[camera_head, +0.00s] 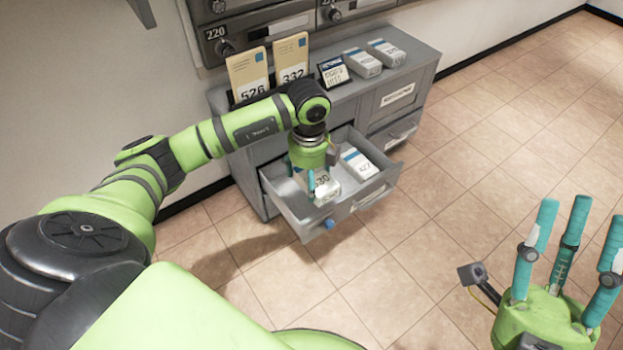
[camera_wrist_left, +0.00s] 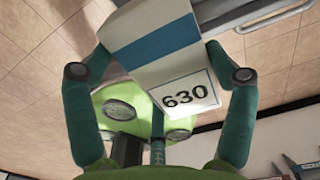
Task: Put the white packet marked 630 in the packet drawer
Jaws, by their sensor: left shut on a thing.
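The white packet marked 630 (camera_wrist_left: 160,62) has a blue band and sits between the fingers of my left gripper (camera_wrist_left: 158,85) in the left wrist view. In the head view my left gripper (camera_head: 312,182) reaches down into the open drawer (camera_head: 292,205), shut on the packet (camera_head: 328,186). The packet is inside the drawer's outline; I cannot tell if it touches the floor. Another white packet marked 427 or similar (camera_head: 358,163) lies in the drawer to its right. My right gripper (camera_head: 565,255) is open and empty at the lower right.
On the grey cabinet (camera_head: 425,55) stand tan envelopes marked 526 (camera_head: 250,72) and 332 (camera_head: 291,58), a dark sign (camera_head: 334,71) and two white packets (camera_head: 362,63) (camera_head: 386,52). Mailboxes (camera_head: 255,28) are behind. The tiled floor is clear.

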